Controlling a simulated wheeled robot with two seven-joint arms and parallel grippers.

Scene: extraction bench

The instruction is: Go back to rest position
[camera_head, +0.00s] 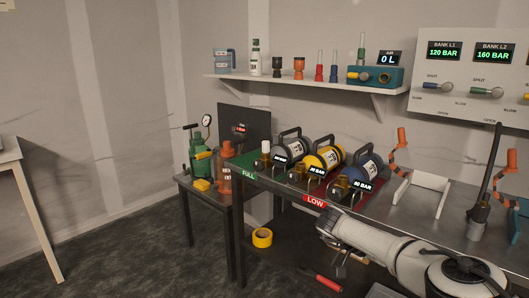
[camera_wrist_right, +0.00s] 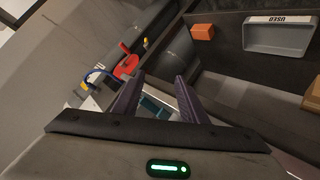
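My right arm (camera_head: 385,246) reaches in from the lower right of the head view, in front of the bench edge. Its gripper is small and partly hidden there. In the right wrist view my right gripper (camera_wrist_right: 157,96) has its two dark fingers apart with nothing held between them. My left arm and left gripper are not in either view.
The bench (camera_head: 385,208) holds several cylinders, including a yellow one (camera_head: 324,156). A shelf (camera_head: 300,84) with bottles hangs above. A small table (camera_head: 210,190) stands left, yellow tape (camera_head: 262,238) below. The wrist view shows a grey tray (camera_wrist_right: 280,38) and an orange block (camera_wrist_right: 202,32).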

